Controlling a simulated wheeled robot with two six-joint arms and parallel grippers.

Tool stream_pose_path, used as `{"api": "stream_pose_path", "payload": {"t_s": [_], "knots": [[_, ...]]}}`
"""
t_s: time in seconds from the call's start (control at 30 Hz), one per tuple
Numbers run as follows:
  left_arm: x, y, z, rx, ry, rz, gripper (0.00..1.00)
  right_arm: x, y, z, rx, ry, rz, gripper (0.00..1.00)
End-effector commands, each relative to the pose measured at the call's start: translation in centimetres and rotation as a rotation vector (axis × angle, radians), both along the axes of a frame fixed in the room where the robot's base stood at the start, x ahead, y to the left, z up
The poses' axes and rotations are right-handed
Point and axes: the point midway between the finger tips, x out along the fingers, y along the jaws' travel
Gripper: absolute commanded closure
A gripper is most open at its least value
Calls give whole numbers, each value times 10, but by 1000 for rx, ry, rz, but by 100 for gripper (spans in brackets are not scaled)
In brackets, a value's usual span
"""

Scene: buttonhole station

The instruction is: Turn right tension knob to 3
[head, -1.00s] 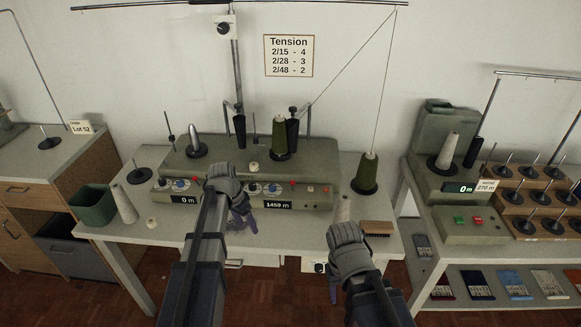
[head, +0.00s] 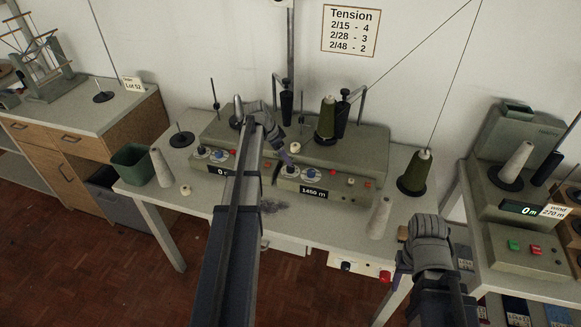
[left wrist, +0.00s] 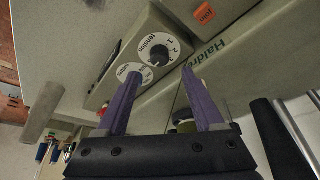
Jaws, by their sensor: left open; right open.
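The winding machine (head: 345,150) has a right-hand unit with two round white dials: a left dial (head: 290,171) and a right dial (head: 312,174). In the left wrist view, a white dial marked "tension" with a dark knob (left wrist: 158,54) lies just beyond the fingertips; a second dial (left wrist: 130,72) sits beside it. I cannot read their settings. My left gripper (head: 286,156) is at the right-hand unit's front, close to its left dial; in the left wrist view its purple fingers (left wrist: 161,76) are apart and empty. My right gripper (head: 402,268) is open at the table's right front.
A wall sign (head: 350,30) lists Tension 2/15 - 4, 2/28 - 3, 2/48 - 2. A counter (head: 313,192) reads 1460 m. A green cone (head: 414,174) and a pale cone (head: 379,217) stand at right; a green bin (head: 133,165) stands at left.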

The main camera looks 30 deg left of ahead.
Motion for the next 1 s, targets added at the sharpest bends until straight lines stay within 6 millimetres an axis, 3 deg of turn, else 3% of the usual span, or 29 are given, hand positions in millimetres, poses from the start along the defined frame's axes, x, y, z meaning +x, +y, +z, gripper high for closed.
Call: {"api": "stream_pose_path", "payload": {"t_s": [0.4, 0.8, 1.0], "knots": [[18, -11, -54, 0, 0, -1, 31, 0, 0, -54, 0, 0, 0, 50], [21, -13, -58, 0, 0, 1, 31, 0, 0, -58, 0, 0, 0, 50], [21, -13, -59, 0, 0, 1, 52, 0, 0, -58, 0, 0, 0, 50]]}}
